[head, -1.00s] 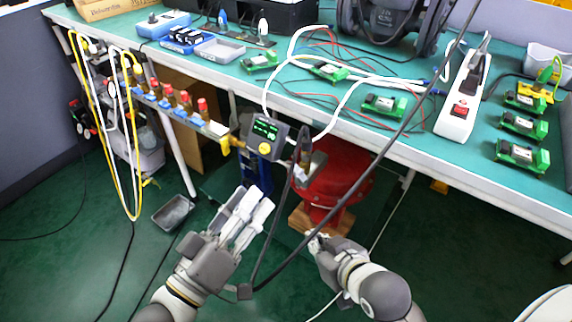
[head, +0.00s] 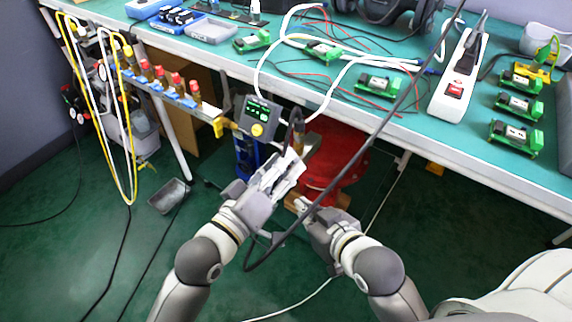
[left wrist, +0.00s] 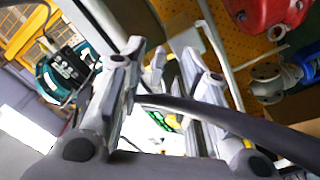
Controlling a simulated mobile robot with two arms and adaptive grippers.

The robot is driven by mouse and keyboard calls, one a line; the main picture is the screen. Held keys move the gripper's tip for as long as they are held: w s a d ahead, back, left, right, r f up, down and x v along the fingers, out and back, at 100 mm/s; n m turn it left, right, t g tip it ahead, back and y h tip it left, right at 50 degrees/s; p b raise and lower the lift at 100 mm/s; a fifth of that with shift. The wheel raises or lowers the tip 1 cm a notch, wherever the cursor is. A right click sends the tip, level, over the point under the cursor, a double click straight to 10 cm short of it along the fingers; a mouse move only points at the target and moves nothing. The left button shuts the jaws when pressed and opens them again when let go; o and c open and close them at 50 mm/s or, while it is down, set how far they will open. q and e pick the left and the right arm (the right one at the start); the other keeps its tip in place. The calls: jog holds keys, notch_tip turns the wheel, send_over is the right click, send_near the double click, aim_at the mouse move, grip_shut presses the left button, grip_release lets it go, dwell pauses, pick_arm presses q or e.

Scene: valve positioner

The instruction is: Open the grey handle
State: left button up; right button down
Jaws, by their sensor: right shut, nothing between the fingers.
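I cannot pick out the grey handle for certain. The valve positioner with its green-lit screen and yellow knob (head: 257,130) hangs at the bench's front edge in the head view, with the red valve body (head: 340,160) to its right. My left gripper (head: 291,166) is just below and right of the positioner, in front of the red body. In the left wrist view its fingers (left wrist: 163,52) are apart, and a pale grey piece that I cannot identify shows between them. My right gripper (head: 298,204) is shut and empty, low in front of the red body, close below my left gripper.
A thick black cable (head: 375,140) runs down past both grippers and crosses the left fingers in the wrist view. The green bench top (head: 300,65) overhangs the area. Red-capped valves (head: 160,77) line its front at left. Open floor (head: 100,230) lies at lower left.

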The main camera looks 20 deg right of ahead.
pick_arm(q)
jog(key=shift+w+d, duration=0.35)
jog(key=shift+d, duration=0.15)
pick_arm(e)
jog(key=shift+w+a+r+t, duration=0.2)
jog(key=shift+w+r+t, duration=0.15)
jog(key=shift+r, duration=0.15)
pick_arm(q)
grip_shut()
